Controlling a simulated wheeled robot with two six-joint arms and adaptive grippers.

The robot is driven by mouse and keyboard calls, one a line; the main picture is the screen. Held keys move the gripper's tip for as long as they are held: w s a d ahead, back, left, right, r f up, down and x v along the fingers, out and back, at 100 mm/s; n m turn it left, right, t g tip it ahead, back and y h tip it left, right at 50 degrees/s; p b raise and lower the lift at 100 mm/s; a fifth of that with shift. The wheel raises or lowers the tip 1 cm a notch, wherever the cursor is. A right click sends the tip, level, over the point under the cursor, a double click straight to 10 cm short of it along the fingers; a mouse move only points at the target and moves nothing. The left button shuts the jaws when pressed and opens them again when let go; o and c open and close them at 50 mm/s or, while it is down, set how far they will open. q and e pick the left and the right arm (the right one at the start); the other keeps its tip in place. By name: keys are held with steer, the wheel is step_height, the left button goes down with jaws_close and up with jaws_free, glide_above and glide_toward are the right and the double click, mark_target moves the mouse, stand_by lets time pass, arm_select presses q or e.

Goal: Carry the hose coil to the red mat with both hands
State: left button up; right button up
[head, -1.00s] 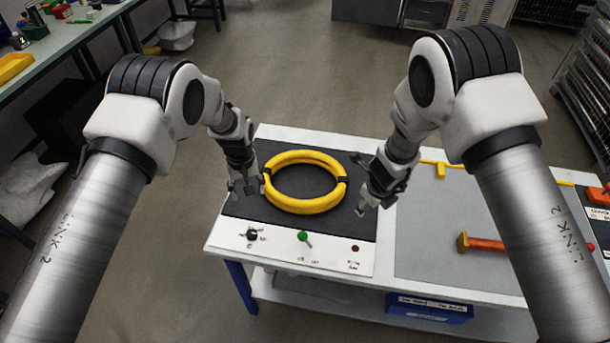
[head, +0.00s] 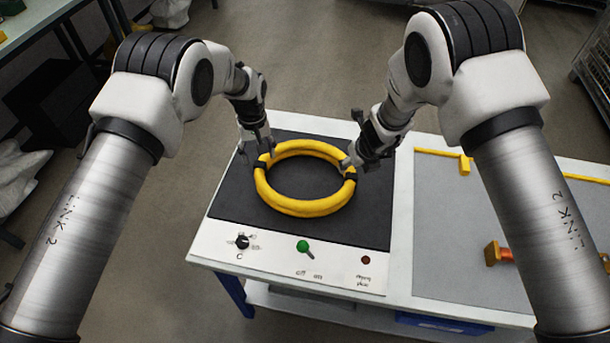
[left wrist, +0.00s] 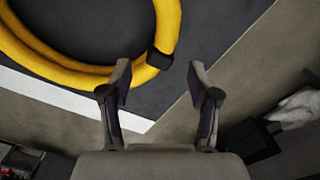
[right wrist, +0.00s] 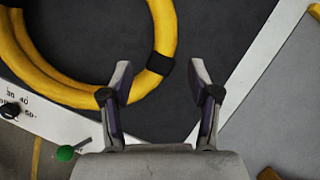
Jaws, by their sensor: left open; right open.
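The yellow hose coil (head: 298,207) lies flat on the black panel of the bench, with a black band on its left and right sides. My left gripper (head: 256,148) is open by the coil's left band. In the left wrist view the left gripper (left wrist: 160,80) has the band just ahead of its fingers, with nothing between them. My right gripper (head: 352,160) is open by the right band. In the right wrist view the right gripper (right wrist: 160,80) has the band (right wrist: 160,64) just beyond and between its fingertips. I see no red mat in these frames.
The panel's front strip has a black knob (head: 242,242), a green toggle (head: 303,246) and a dark red button (head: 366,260). To the right, a grey surface (head: 450,240) holds yellow pieces and an orange-handled item (head: 497,253). The black panel (head: 240,205) is otherwise clear.

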mark_target(260, 169)
arm_select(q)
steer(key=shift+s+f, duration=0.15)
steer(key=shift+f, duration=0.1)
arm_select(e)
steer(key=shift+f, duration=0.2)
arm_select(q)
step_height(260, 169, down, 6)
steer(key=shift+f, duration=0.2)
arm_select(e)
steer(key=x, duration=0.6)
steer(key=shift+w+f, duration=0.2)
arm_select(q)
steer(key=shift+f, duration=0.35)
arm_select(e)
steer(key=shift+w+a+f, duration=0.1)
steer(key=shift+f, duration=0.2)
arm_select(q)
steer(key=shift+c, duration=0.3)
arm_select(e)
steer(key=shift+c, duration=0.3)
arm_select(q)
jaws_close()
arm_select(e)
jaws_close()
arm_select(q)
steer(key=shift+a, duration=0.1)
